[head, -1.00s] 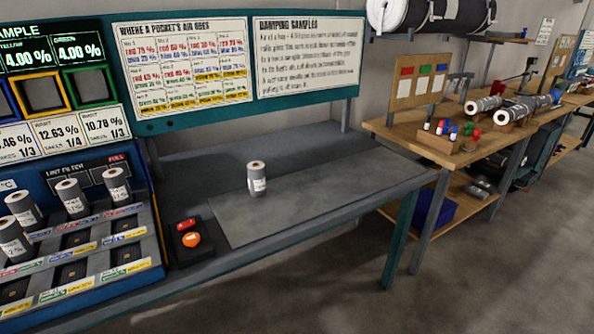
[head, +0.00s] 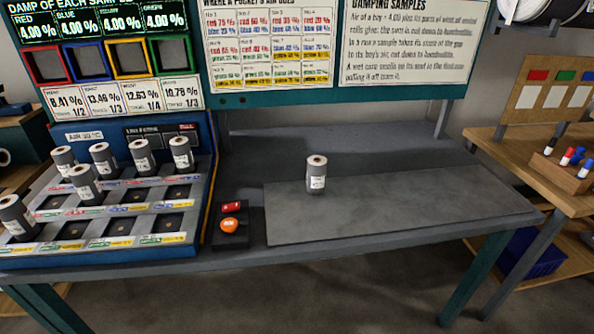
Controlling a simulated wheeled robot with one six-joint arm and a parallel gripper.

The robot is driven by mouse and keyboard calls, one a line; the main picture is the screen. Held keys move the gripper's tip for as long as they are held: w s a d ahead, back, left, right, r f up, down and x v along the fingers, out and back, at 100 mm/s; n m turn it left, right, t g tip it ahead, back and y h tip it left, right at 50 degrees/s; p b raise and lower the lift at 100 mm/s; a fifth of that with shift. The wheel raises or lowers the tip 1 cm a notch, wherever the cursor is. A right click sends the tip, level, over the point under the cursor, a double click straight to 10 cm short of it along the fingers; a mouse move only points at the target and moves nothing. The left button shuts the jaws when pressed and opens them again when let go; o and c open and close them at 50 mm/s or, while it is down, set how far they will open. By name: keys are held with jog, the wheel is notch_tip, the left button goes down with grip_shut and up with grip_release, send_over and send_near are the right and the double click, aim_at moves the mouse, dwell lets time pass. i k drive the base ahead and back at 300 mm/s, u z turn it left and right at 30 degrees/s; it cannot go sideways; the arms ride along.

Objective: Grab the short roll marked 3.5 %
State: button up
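A short grey roll (head: 316,175) with a white label stands upright on the grey mat (head: 410,205) of the bench. Its label is too small to read. Several similar short rolls stand in the blue tray (head: 110,255) at the left: a back row with one roll (head: 181,153) at its right end, one roll (head: 85,186) in front of that row, and one roll (head: 16,218) at the far left. I cannot make out 3.5 % on any of them. My gripper is not in view.
A dark box with a red and an orange button (head: 230,225) sits between tray and mat. Boards with signs (head: 268,45) rise behind the bench (head: 350,150). A wooden table (head: 540,185) stands at the right. The mat is clear around its roll.

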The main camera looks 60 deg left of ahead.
aim_at(317, 172)
jog(key=u, duration=0.65)
jog(key=i, duration=0.65)
jog(key=u, duration=1)
jog(key=i, duration=0.7)
jog(key=u, duration=0.05)
